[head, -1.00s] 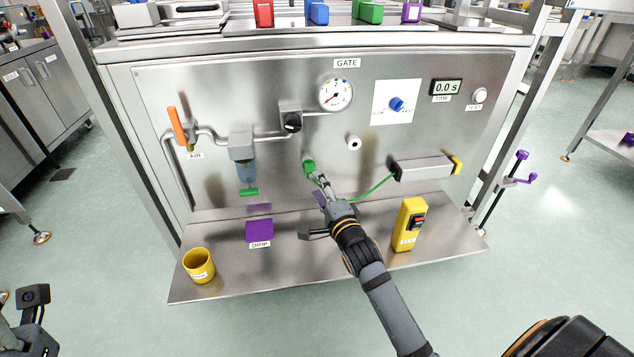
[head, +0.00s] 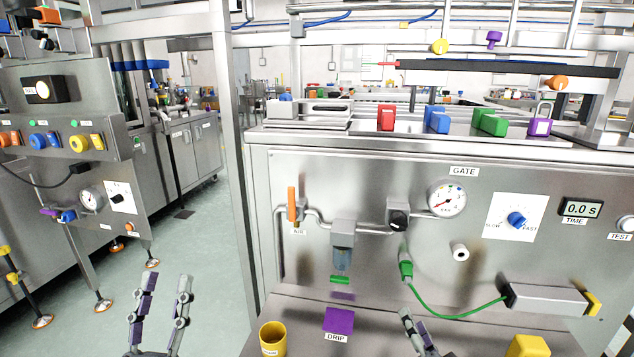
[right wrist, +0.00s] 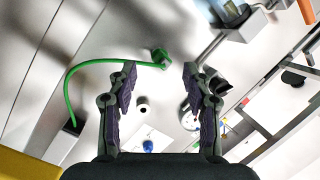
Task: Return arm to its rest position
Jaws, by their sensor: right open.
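My right gripper (head: 420,332) is in the head view at the bottom edge, in front of the gate panel (head: 385,160), with only its finger part showing. In the right wrist view its two fingers (right wrist: 160,90) are apart with nothing between them. Beyond them is the green hose fitting (right wrist: 161,56) with its green hose (right wrist: 85,68). In the head view that green fitting (head: 406,269) hangs above the right gripper, apart from it. My left gripper (head: 160,312) is open and empty at the lower left, over the floor.
The ledge below the panel holds a yellow cup (head: 272,338), a purple drip pad (head: 339,320) and a yellow box (head: 528,346). An orange air handle (head: 292,204) and a grey cylinder (head: 548,299) are on the panel. Another machine (head: 70,140) stands left, with clear floor between.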

